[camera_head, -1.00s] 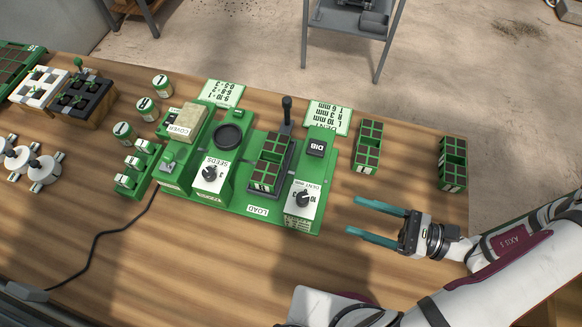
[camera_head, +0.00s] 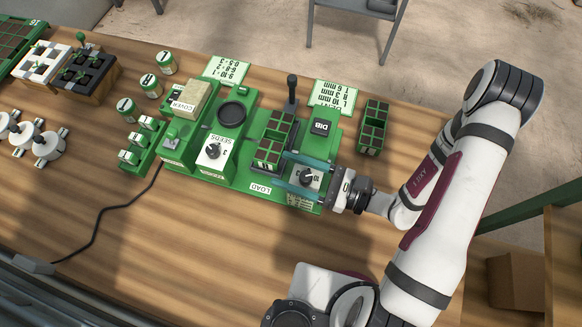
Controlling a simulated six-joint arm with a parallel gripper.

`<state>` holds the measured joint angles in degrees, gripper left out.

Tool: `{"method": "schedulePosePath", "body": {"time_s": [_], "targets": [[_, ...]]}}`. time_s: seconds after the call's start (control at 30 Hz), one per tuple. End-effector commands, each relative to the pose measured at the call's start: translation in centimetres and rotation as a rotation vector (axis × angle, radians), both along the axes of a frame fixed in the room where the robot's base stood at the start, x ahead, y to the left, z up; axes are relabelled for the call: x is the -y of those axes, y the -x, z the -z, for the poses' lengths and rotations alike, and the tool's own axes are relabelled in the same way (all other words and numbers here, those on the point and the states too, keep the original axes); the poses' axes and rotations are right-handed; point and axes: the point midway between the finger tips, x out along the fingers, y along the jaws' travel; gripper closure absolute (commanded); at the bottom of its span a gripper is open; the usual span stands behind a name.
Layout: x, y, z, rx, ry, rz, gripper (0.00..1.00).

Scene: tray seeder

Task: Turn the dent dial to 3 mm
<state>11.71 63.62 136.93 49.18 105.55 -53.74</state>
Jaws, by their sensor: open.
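The dent dial (camera_head: 306,177) is a black knob on a white plate at the right front of the green seeder (camera_head: 236,181). Its plate is partly covered by my gripper, and the small marks are too small to read fully; a "10" shows beside the knob. My gripper (camera_head: 282,168) is open, with its two teal fingers reaching left over the dial plate, one on the far side and one on the near side of the knob. I cannot tell whether either finger touches the knob.
A seed tray (camera_head: 273,150) sits in the seeder beside the dial, with a black upright lever (camera_head: 291,92) behind. The DIB button (camera_head: 321,127), DENT card (camera_head: 333,96) and SEEDS dial (camera_head: 213,151) are nearby. Another tray (camera_head: 374,128) stands to the right.

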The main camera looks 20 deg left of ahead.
Motion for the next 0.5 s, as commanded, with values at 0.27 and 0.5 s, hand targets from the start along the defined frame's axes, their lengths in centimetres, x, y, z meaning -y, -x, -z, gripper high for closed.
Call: {"method": "schedulePosePath", "body": {"time_s": [0.27,0.5], "targets": [[0.04,0.0,-0.01,0.0,0.0,0.0,0.69],[0.05,0.0,-0.01,0.0,0.0,0.0,1.0]]}}
